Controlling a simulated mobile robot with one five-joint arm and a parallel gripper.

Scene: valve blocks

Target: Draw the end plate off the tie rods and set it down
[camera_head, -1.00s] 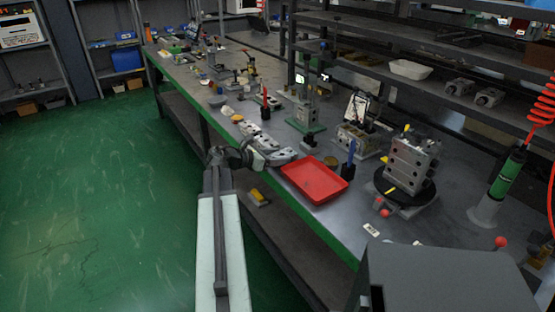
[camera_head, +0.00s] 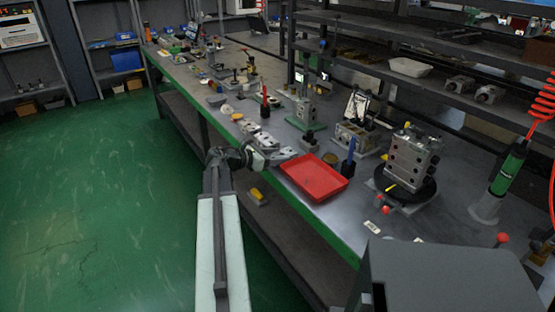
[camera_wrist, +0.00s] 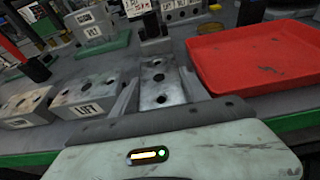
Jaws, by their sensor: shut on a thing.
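My gripper (camera_wrist: 160,100) is shut on a grey metal plate (camera_wrist: 158,74) with several round holes in its upper face, which I take for the end plate. The plate lies between the two fingers in the wrist view, at or just above the bench top; I cannot tell whether it touches. In the head view, my gripper (camera_head: 270,158) is at the bench's front edge, left of the red tray. The valve block stack (camera_head: 410,160) stands upright on a black turntable (camera_head: 420,194) at right, well apart from my gripper. I cannot make out tie rods clearly.
The red tray (camera_head: 318,180) is empty and close to the right of the plate. Loose grey blocks (camera_wrist: 88,94) lie to the left. A green-based fixture (camera_head: 306,115) and a blue upright tool (camera_head: 349,157) stand behind. Shelves rise above the bench's back.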

